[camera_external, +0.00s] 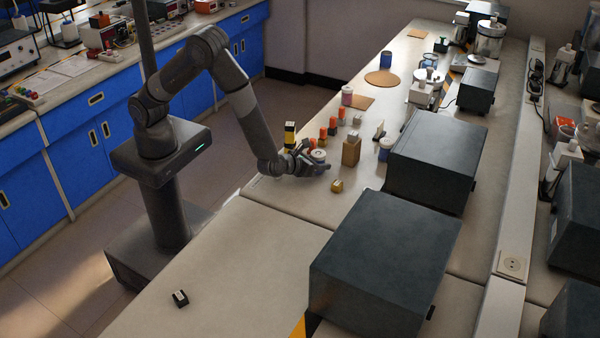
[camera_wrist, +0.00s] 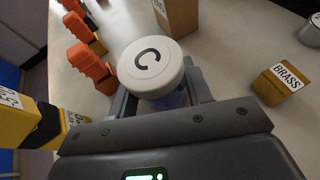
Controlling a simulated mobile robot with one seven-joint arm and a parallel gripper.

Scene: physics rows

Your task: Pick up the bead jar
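A jar with a round white lid marked "C" (camera_wrist: 150,66) and a bluish body stands between the two fingers of my gripper (camera_wrist: 162,98) in the wrist view. I cannot tell from its face whether it holds beads. In the external view its lid (camera_external: 318,155) shows at my gripper (camera_external: 322,168), low over the bench. The fingers are on either side of the jar; whether they touch it is hidden by the lid. The jar looks upright.
Orange-topped pieces (camera_external: 332,126) stand in a row behind the jar, near a yellow-and-black block (camera_external: 290,134).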

